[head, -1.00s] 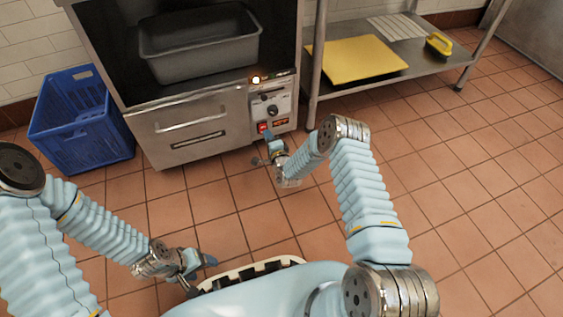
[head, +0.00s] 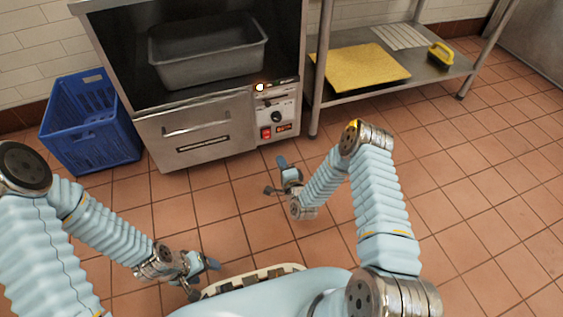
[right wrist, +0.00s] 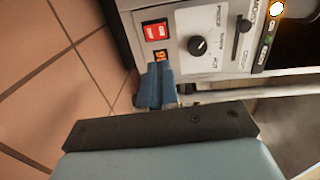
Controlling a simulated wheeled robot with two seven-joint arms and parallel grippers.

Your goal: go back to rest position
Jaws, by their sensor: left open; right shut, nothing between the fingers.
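My right gripper (head: 279,176) is shut and empty in the head view, held over the tiled floor in front of the kettle machine (head: 200,132) and apart from its control panel. In the right wrist view, the shut blue fingers (right wrist: 157,88) appear below the panel's red switch (right wrist: 154,31) and small orange display (right wrist: 160,57). The black knob (right wrist: 198,46) is beside them. My left gripper (head: 203,277) is open and empty, low at the lower left near my base.
A deep grey pan (head: 208,62) sits in the machine. A blue crate (head: 92,125) stands on the floor to its left. A steel shelf (head: 385,84) at right carries a yellow board (head: 361,68) and a yellow-handled brush (head: 441,54). The floor at right is clear.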

